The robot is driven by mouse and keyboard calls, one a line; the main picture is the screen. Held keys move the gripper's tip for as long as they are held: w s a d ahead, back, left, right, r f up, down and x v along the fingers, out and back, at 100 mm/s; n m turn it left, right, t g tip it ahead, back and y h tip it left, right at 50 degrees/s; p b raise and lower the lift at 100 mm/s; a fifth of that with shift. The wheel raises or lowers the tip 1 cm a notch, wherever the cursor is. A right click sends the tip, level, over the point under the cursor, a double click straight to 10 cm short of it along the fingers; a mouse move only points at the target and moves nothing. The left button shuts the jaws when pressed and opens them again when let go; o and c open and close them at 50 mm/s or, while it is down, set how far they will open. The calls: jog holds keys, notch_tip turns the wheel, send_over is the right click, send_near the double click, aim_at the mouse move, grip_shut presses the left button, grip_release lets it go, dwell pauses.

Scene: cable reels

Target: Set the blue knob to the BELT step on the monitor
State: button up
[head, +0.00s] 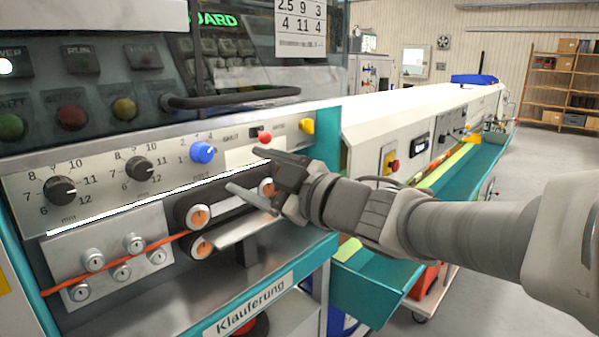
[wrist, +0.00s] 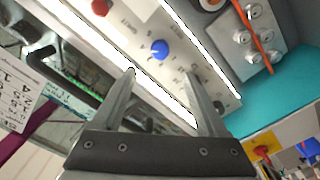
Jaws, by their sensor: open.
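The blue knob (head: 203,152) sits on the pale control panel (head: 108,205), right of two black dials, with small digits around it. A white pointer mark shows on it, but I cannot tell which step it points at. In the wrist view the blue knob (wrist: 159,48) lies ahead, between the lines of my fingers. My gripper (head: 243,170) is open and empty, to the right of the knob and apart from it. Its two fingers (wrist: 160,72) also show in the wrist view. I cannot make out a monitor showing the BELT step; a dark glass window with green lettering (head: 215,19) is above.
Two black dials (head: 140,168) are left of the knob. A red button (head: 265,138) and a yellow knob (head: 307,126) are to the right. A black handle bar (head: 235,97) juts out above. Orange-centred rollers (head: 199,217) and an orange cable (head: 125,262) lie below.

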jog(key=v, duration=0.5)
jog(key=shift+d+p, duration=0.1)
jog(key=shift+p, duration=0.25)
